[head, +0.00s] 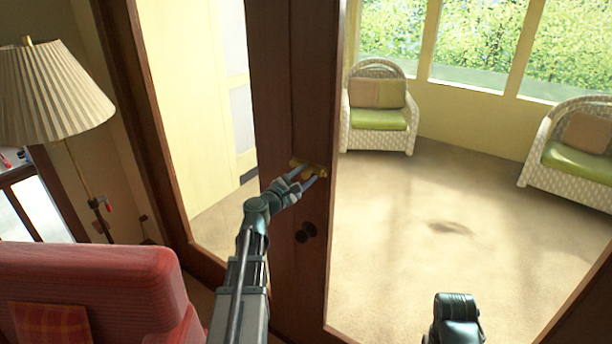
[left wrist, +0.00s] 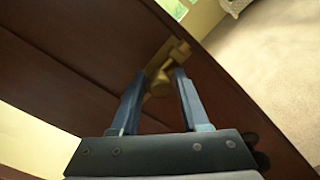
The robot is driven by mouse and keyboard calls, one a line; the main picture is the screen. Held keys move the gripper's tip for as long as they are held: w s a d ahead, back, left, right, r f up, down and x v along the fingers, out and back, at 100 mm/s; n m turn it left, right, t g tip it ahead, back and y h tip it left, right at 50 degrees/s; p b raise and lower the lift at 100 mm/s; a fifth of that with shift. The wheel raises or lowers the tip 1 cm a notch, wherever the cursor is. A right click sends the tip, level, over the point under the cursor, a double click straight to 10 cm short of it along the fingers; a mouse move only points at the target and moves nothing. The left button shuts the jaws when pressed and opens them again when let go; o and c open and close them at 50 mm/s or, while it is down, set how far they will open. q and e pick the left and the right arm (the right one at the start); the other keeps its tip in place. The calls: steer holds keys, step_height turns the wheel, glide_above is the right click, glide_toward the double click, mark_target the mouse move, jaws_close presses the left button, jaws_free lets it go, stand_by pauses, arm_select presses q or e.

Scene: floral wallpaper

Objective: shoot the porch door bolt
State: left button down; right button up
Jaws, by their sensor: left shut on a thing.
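The porch door (head: 290,100) is dark brown wood with large glass panes. A brass bolt (head: 297,163) is mounted on its stile, above a dark round knob (head: 306,232). My left gripper (head: 312,178) is at the bolt, shut on its brass knob. In the left wrist view the brass bolt (left wrist: 178,50) shows beyond and between the two blue-grey fingers (left wrist: 160,88). The fingers hide part of the bolt, and I cannot tell how far its bar extends. Part of my right arm shows at the bottom right of the head view; its gripper fingers are not visible.
A red armchair (head: 100,275) stands at the lower left, near my left arm. A pleated lamp (head: 50,95) stands behind it. Beyond the glass are two white wicker chairs (head: 378,140) (head: 570,180) with green cushions. The porch floor (head: 430,230) between them is clear.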

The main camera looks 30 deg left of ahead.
stand_by(0.8)
arm_select(q)
steer(key=a, duration=0.4)
steer(key=shift+w, duration=0.2)
steer(key=c, duration=0.6)
jaws_free()
steer(key=s+a, duration=0.1)
steer(key=s, duration=1.3)
steer(key=shift+w, duration=0.1)
